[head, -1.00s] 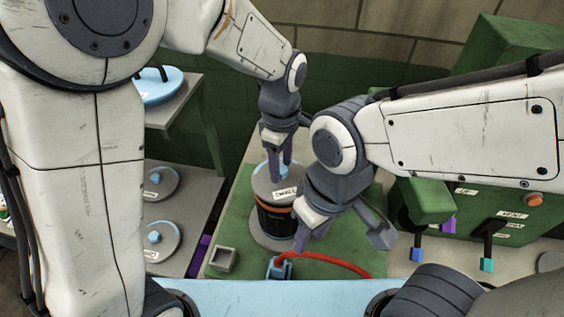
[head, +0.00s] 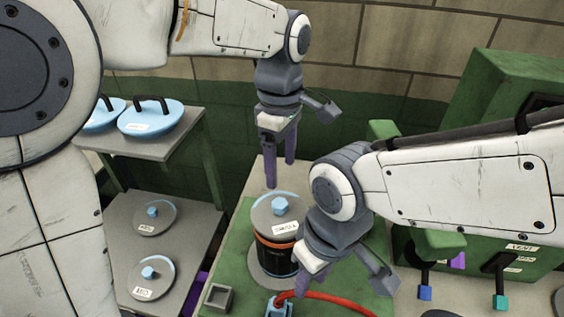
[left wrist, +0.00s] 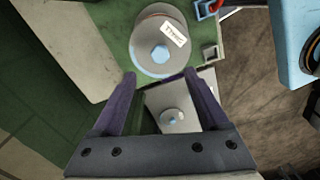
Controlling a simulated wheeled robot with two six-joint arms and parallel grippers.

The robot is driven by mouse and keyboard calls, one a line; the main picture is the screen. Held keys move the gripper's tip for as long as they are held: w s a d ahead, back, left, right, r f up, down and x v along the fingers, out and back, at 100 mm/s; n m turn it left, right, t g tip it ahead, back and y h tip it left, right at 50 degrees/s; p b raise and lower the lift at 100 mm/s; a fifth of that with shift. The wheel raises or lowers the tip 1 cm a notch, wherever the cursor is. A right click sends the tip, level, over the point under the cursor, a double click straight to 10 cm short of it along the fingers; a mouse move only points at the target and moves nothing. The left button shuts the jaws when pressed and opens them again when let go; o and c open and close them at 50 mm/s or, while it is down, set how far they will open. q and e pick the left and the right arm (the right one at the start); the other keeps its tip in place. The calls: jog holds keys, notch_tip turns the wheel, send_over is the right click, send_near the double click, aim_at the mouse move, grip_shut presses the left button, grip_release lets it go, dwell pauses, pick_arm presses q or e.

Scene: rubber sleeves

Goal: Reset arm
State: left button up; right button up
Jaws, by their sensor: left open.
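My left gripper (head: 281,172) is open and empty, raised above and behind a black canister with an orange band (head: 275,252). The canister has a grey lid with a blue knob (head: 279,205) and a white label. In the left wrist view the lid (left wrist: 160,47) shows beyond the two purple fingers (left wrist: 160,88), apart from them. My right gripper (head: 305,283) hangs in front of the canister at its right side, near a blue fitting (head: 279,307) with a red hose (head: 335,301). Its fingers overlap in the head view, so I cannot tell its opening.
A shelf at left holds blue lids with black handles (head: 152,117) on top and grey discs with blue knobs (head: 151,277) below. A small grey square socket (head: 218,297) sits on the green mat (head: 235,262). A green machine with levers (head: 500,262) stands at right.

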pick_arm(q)
jog(key=s+a+f+m+b, duration=0.2)
jog(key=s+f+m, duration=0.5)
jog(key=s+m, duration=0.2)
jog(key=s+a+f+m+h+b, duration=0.1)
jog(key=s+a+f+m+b, duration=0.1)
jog(key=s+f+m, duration=0.5)
jog(key=shift+s+a+m+b, duration=0.3)
jog(key=shift+s+m+b, duration=0.55)
jog(key=shift+m, duration=1.05)
jog(key=shift+s, duration=0.15)
